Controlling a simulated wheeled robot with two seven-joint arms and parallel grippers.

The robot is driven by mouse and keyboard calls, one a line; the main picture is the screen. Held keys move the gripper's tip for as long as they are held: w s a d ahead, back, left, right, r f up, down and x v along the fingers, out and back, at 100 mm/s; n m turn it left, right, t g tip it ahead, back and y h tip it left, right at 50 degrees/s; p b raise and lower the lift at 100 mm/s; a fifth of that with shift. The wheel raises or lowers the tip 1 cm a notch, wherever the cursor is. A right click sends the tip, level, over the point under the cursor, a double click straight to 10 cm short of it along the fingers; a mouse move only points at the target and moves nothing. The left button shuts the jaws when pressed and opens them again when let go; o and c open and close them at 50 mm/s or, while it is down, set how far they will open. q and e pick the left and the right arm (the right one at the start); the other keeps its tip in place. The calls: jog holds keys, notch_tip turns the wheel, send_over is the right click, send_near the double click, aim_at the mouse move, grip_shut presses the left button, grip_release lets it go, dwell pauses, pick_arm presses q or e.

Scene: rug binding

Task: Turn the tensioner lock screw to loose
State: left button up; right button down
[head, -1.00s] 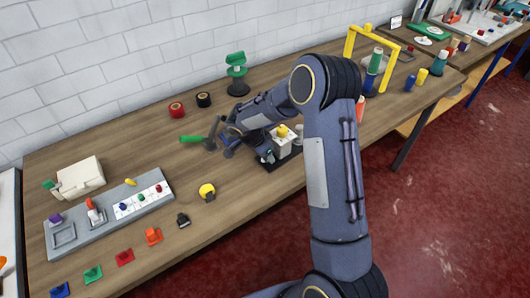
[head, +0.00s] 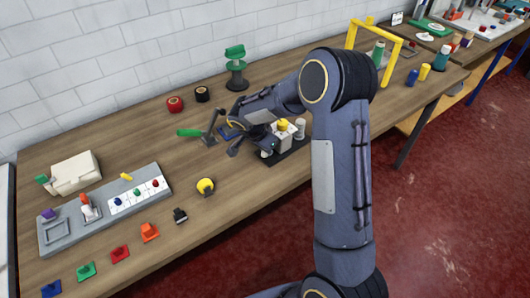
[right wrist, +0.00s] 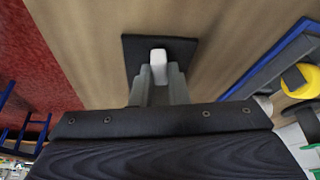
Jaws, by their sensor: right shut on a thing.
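In the right wrist view my right gripper (right wrist: 158,92) is shut on a small white upright piece (right wrist: 158,66). The piece stands on a dark square plate (right wrist: 135,55) on the wood. I cannot tell from its shape whether it is the lock screw, or which way it is turned. In the head view my right arm reaches left over the bench, with its hand beside a white block with a yellow top (head: 283,126) on a dark base (head: 286,158). My left gripper is not in view.
A green-handled part (head: 189,132) lies left of the hand. A green stand (head: 236,70) and red roll (head: 174,104) stand by the wall. A grey tray (head: 105,205) and coloured pieces lie at the left. A yellow frame (head: 386,76) stands right.

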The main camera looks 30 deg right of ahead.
jog(key=n+b, duration=0.1)
jog(key=n+t+b, duration=0.1)
jog(key=b, duration=0.1)
jog(key=shift+f+n, duration=0.3)
jog(key=shift+n, duration=0.1)
jog(key=shift+s+d+r+n+t+y+b, duration=0.1)
jog(key=shift+n+t+y+b, duration=0.25)
jog(key=shift+n+b, duration=0.6)
jog(key=shift+r+n+t+y+b, duration=0.1)
jog(key=shift+n+t+y+b, duration=0.25)
jog(key=shift+n, duration=0.5)
jog(key=n, duration=0.2)
jog(key=shift+s+d+r+n+y, duration=0.1)
jog(key=shift+d+n+y, duration=0.05)
jog(key=shift+n+y, duration=0.2)
jog(key=shift+n+t+y, duration=0.4)
jog(key=shift+n+y, duration=0.35)
jog(key=shift+n, duration=1.1)
jog(key=shift+p, duration=0.3)
jog(key=c, duration=1.4)
grip_release()
